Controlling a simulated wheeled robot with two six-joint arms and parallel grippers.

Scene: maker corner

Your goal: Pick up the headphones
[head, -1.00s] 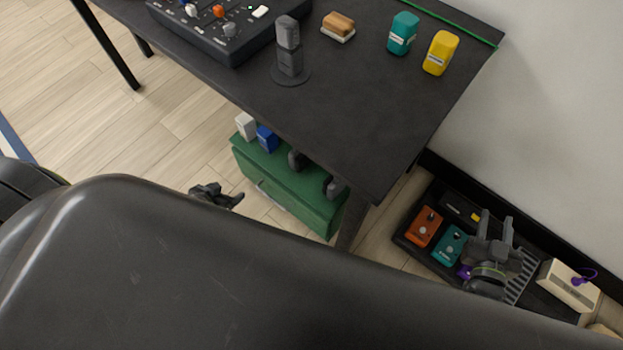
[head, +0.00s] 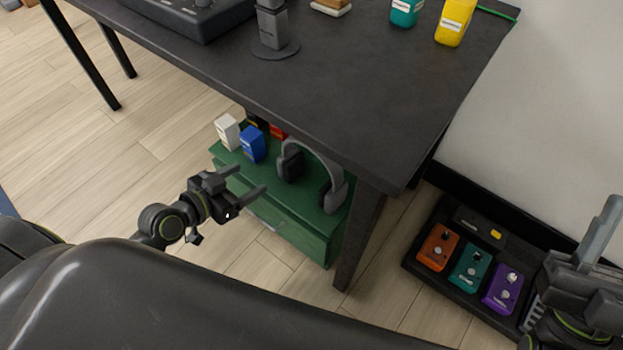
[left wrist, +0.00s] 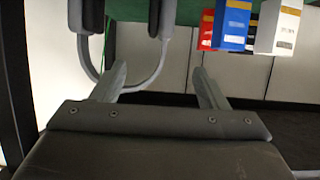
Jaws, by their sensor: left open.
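The grey and black headphones (head: 313,172) stand on the green cabinet (head: 290,236) under the dark table. Their grey band arches up and the two dark ear cups rest toward the cabinet top. In the left wrist view the headphones (left wrist: 162,70) show at the upper left, partly cut off by the frame. My left gripper (head: 254,181) is open and empty, to the left of the headphones and apart from them. Its two fingers show in the left wrist view (left wrist: 160,85). My right gripper (head: 598,240) is at the right edge, partly cut off, over the pedal board.
A blue box (head: 252,145), a white box (head: 227,132) and a red box stand on the cabinet left of the headphones. The dark table (head: 330,85) overhangs the cabinet, with a leg (head: 358,240) at its right. A pedal board (head: 420,262) lies on the floor.

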